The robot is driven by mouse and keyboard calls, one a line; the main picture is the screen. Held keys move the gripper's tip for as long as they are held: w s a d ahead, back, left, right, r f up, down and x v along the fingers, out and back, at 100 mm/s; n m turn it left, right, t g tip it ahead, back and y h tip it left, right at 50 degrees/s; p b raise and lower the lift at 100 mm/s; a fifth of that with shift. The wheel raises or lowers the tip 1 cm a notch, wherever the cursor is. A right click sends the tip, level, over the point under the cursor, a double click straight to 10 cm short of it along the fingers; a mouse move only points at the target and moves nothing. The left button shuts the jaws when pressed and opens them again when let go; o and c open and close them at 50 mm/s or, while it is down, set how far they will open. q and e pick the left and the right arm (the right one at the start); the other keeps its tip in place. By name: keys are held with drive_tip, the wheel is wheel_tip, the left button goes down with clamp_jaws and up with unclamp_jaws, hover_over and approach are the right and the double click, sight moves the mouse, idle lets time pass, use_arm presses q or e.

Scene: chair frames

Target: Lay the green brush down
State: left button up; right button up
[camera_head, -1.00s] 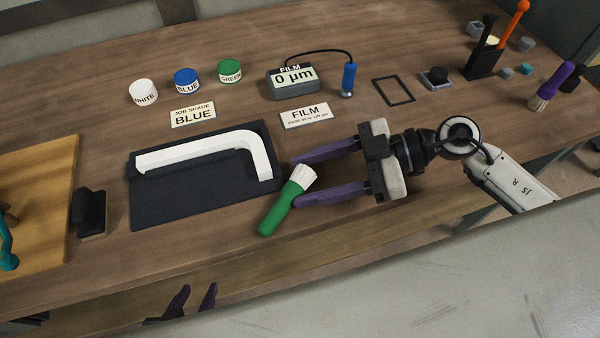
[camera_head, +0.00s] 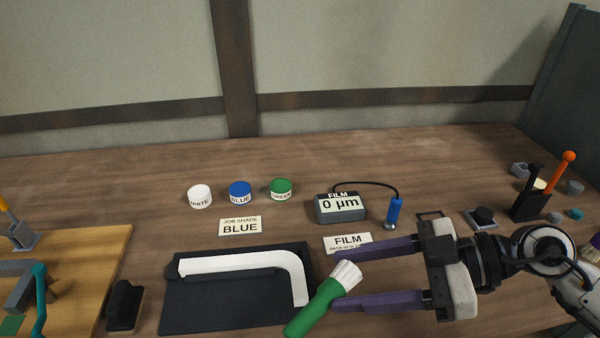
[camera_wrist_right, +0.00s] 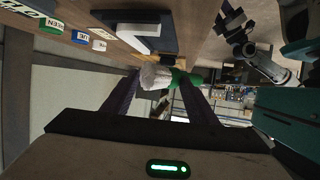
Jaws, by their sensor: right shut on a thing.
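The green brush (camera_head: 315,306), with white bristles (camera_head: 346,277), is at the fingertips of my right gripper (camera_head: 364,276). The gripper is shut on it. The handle slants down to the left in the head view, over the right front corner of the dark tray. I cannot tell its exact height above the table. In the right wrist view the brush's bristles (camera_wrist_right: 155,76) and green handle (camera_wrist_right: 186,78) lie across between the two purple fingers. My left gripper (camera_wrist_right: 229,19) is small in the right wrist view, its fingers apart; it is outside the head view.
The dark tray (camera_head: 188,318) holds a white bent bar (camera_head: 232,263). Behind are white, blue and green pots (camera_head: 281,189), a film gauge (camera_head: 340,208) and label cards (camera_head: 240,226). A black block (camera_head: 124,305) stands left; a black holder (camera_head: 529,205) stands right.

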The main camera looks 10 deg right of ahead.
drive_tip(key=shift+w+d+r+t, duration=0.15)
drive_tip(key=shift+d+t, duration=0.15)
drive_tip(key=w+d+m+t+h, duration=0.2)
drive_tip(key=d+m+t, duration=0.2)
drive_tip(key=d, duration=0.5)
drive_tip(key=shift+m, duration=0.3)
drive_tip(key=shift+r, duration=0.1)
drive_tip(key=shift+s, duration=0.1)
